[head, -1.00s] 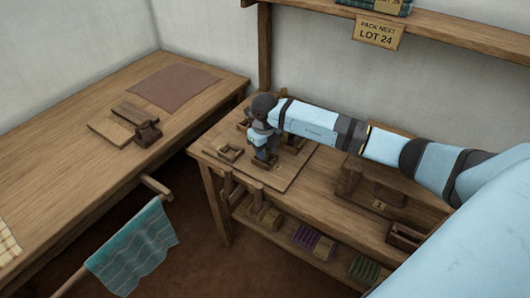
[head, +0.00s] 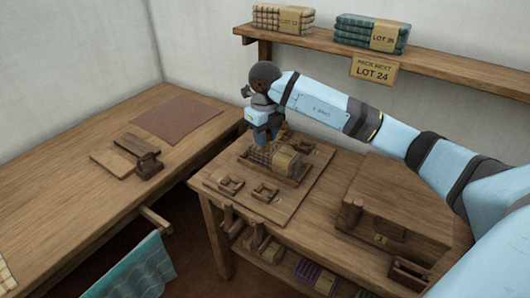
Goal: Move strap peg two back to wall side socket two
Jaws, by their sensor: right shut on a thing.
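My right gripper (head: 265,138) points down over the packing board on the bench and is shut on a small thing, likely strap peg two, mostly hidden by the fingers. A folded checked cloth bundle with a tan wrap (head: 287,160) lies in a wooden cradle on the board (head: 292,198), just below and right of the gripper. Two small wooden bracket-like fittings, one at the left (head: 230,184) and one nearer the middle (head: 265,192), stand on the front of the board. Wall side socket two cannot be picked out for sure behind the gripper. My left gripper is out of view.
A wooden box (head: 400,195) stands on the bench at right. A shelf (head: 400,48) with labelled cloth stacks runs above, with a LOT 24 sign (head: 373,70) hanging. Another table (head: 80,175) at left bears a brown mat (head: 177,117) and wooden blocks.

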